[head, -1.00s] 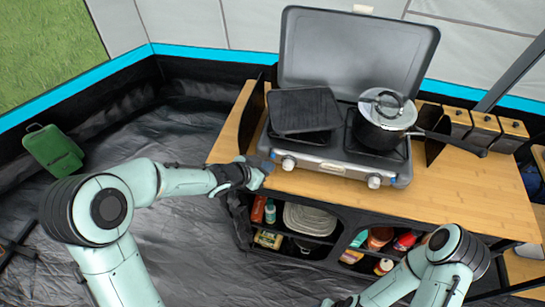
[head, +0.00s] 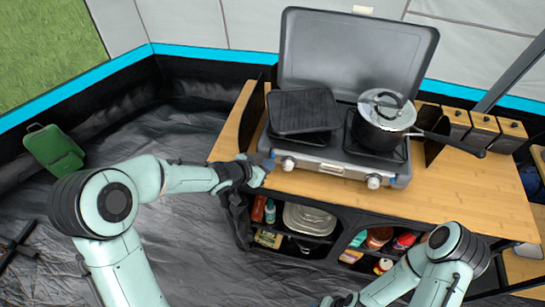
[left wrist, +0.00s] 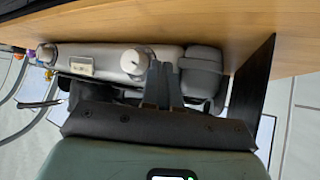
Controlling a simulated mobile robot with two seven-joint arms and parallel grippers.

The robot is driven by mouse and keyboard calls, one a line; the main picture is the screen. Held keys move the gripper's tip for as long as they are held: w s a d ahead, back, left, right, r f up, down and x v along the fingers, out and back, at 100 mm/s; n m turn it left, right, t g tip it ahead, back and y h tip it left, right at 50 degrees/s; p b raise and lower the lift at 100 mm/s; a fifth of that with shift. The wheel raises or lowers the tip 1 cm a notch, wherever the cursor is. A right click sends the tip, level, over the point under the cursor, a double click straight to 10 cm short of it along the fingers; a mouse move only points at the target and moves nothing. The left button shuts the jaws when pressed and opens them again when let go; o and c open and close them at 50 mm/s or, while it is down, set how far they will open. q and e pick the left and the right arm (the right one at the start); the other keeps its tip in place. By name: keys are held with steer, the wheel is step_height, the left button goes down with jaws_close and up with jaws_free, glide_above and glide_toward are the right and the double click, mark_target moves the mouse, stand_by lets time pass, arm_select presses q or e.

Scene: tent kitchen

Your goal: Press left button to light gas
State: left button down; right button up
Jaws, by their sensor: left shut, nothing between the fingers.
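The grey gas stove (head: 333,164) stands on the wooden table with its lid up. Its left knob (head: 288,163) and right knob (head: 374,181) are on the front panel. My left gripper (head: 268,163) is shut and empty, with its tips at the stove's front left corner, just left of the left knob. In the left wrist view the shut fingers (left wrist: 162,84) lie beside the white knob (left wrist: 134,62) and overlap the stove front. The left button is hidden or too small to make out, and I cannot tell contact. My right gripper (head: 338,301) is at the bottom edge, its fingers unclear.
A black griddle (head: 303,110) sits on the left burner and a lidded pot (head: 385,120) on the right, its handle pointing right. The wooden table (head: 450,190) is clear at right front. Shelves below (head: 310,219) hold several packages.

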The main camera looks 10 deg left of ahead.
arm_select(q)
steer(key=shift+w, duration=0.4)
arm_select(e)
steer(key=shift+w+r, duration=0.2)
steer(key=shift+r, duration=0.1)
arm_select(q)
steer(key=shift+s, duration=0.1)
arm_select(e)
steer(key=shift+s+f, duration=0.1)
stand_by(0.3)
arm_select(q)
steer(key=shift+s, duration=0.8)
arm_select(e)
steer(key=shift+s+f, duration=0.2)
steer(key=shift+f, duration=0.1)
steer(key=shift+f, duration=0.1)
arm_select(q)
steer(key=shift+s+b, duration=0.3)
steer(key=shift+s, duration=0.1)
steer(key=shift+s+a+b, duration=0.1)
steer(key=shift+s+b, duration=0.55)
steer(key=shift+s, duration=1.45)
arm_select(e)
steer(key=shift+s+f, duration=0.6)
steer(key=shift+f, duration=0.35)
